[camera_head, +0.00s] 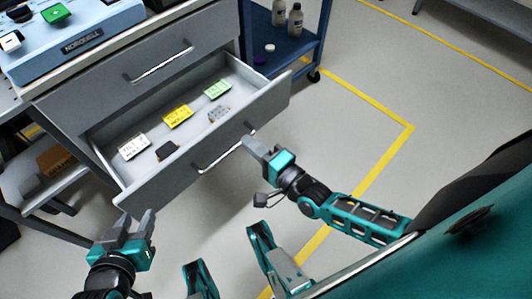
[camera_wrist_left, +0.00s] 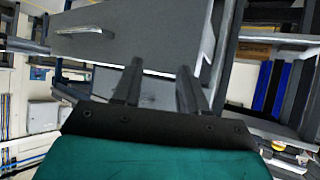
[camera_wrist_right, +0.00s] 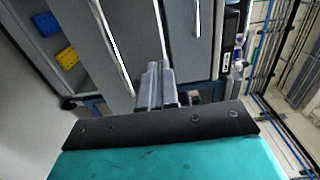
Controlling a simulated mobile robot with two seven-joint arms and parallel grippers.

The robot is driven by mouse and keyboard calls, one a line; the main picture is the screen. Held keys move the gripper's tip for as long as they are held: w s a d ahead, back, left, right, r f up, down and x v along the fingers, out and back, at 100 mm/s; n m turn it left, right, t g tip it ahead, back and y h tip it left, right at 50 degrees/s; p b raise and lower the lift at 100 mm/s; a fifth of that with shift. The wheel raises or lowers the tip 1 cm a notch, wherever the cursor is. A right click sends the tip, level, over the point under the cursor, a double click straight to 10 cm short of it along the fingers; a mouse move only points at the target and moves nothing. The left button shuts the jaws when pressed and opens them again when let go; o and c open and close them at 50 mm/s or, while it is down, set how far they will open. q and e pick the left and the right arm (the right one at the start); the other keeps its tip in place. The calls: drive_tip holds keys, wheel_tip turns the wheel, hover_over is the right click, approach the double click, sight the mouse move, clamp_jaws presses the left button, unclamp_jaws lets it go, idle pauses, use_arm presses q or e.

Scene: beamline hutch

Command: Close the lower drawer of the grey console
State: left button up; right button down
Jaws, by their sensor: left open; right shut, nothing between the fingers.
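The lower drawer (camera_head: 205,155) of the grey console (camera_head: 75,110) stands pulled out, with its bar handle (camera_head: 222,150) on the front panel. Inside lie several small items: a white label card, a yellow card, a green card and a dark block. My right gripper (camera_head: 249,143) is shut and empty, its fingertips at the right end of the handle; I cannot tell whether they touch. In the right wrist view its fingers (camera_wrist_right: 155,80) are together beside the handle (camera_wrist_right: 112,45). My left gripper (camera_head: 138,222) is open and empty, in front of the drawer's left corner.
The upper drawer (camera_head: 150,60) is shut. A blue device (camera_head: 85,35) sits on the console top. A blue cart (camera_head: 285,45) with bottles stands at the back. A shelf with a brown box (camera_head: 57,160) is at the left. The floor at the right is clear.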

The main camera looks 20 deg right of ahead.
sight(225, 123)
drive_tip(key=b+x, duration=0.1)
drive_tip(key=x, duration=0.4)
drive_tip(key=shift+w+a, duration=0.1)
drive_tip(key=shift+w, duration=0.2)
drive_tip(key=shift+w+a, duration=0.15)
drive_tip(key=shift+w, duration=0.25)
use_arm(q)
drive_tip(key=shift+w+d+f, duration=0.1)
drive_tip(key=shift+d+f, duration=0.1)
drive_tip(key=shift+d, duration=0.25)
drive_tip(key=shift+f, duration=0.1)
